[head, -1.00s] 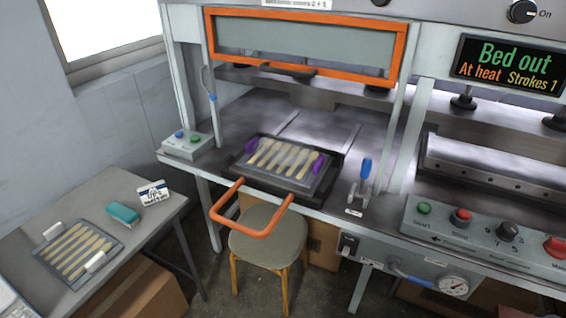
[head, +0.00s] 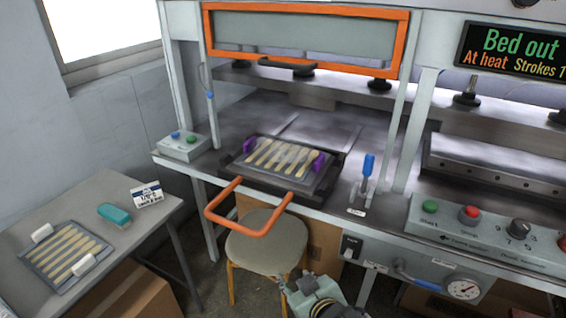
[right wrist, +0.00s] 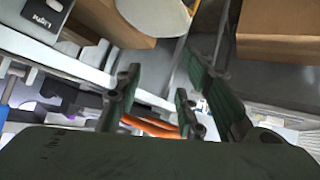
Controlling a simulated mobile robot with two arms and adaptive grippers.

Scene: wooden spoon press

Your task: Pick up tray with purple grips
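The tray with purple grips (head: 296,178) sits flat in a dark frame on the press bed, with several pale wooden spoons lying on it. One purple grip (head: 249,144) is at its left end and the other (head: 318,161) at its right end. My right gripper (head: 312,288) is low at the bottom of the head view, in front of the press and below the tray, apart from it. In the right wrist view its fingers (right wrist: 160,100) are spread with nothing held between them. My left gripper is not in view.
An orange handle (head: 252,234) juts forward from the bed above a round stool (head: 262,254). A blue-handled lever (head: 367,166) stands right of the tray. A side table at left holds another spoon tray with white grips (head: 32,262), a teal object (head: 114,214) and a small sign (head: 146,193).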

